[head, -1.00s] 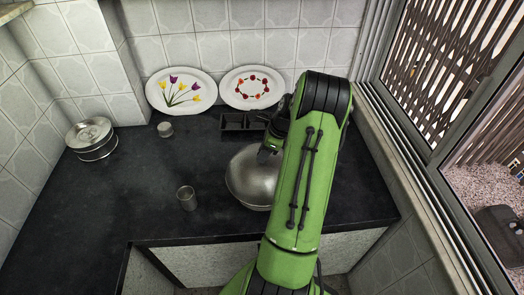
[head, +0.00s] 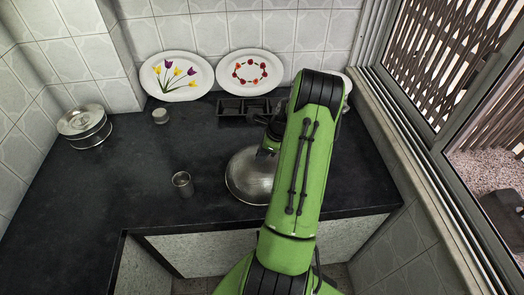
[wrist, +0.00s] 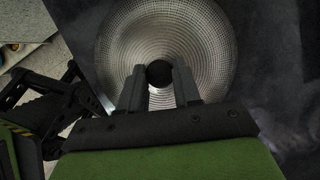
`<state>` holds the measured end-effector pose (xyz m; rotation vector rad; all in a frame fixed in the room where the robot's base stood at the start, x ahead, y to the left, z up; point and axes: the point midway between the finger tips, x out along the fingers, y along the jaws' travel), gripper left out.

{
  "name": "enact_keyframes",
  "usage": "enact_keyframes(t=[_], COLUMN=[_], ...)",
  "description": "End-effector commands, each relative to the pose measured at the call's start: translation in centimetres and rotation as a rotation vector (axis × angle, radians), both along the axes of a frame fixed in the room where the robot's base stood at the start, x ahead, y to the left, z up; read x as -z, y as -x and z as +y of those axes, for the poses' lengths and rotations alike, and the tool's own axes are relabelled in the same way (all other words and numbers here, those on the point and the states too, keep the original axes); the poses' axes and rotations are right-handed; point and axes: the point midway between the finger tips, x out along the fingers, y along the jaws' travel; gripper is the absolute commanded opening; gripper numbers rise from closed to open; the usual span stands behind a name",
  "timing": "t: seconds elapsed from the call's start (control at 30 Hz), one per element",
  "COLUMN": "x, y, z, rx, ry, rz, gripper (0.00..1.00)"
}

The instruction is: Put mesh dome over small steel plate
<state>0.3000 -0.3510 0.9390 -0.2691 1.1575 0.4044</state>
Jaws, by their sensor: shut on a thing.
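The mesh dome (head: 246,180) is a grey metal mesh bowl shape, dome side up, over the counter near its front edge. In the wrist view the dome (wrist: 207,42) fills the upper middle, with a dark round knob (wrist: 159,73) at its centre. My gripper (wrist: 160,88) is shut on this knob. In the head view my gripper (head: 268,149) is at the dome's top, partly behind my green arm. I cannot tell whether the dome's rim touches the counter.
A steel tumbler (head: 182,184) stands left of the dome.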

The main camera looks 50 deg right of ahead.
Motion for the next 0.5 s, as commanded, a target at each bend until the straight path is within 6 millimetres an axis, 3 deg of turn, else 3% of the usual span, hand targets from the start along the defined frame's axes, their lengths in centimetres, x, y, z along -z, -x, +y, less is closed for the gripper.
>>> enact_keyframes(t=[0.5], x=[0.38], y=[-0.02], z=[-0.01], rx=[-0.001], ry=[0.0], rz=[0.0], gripper=[0.0])
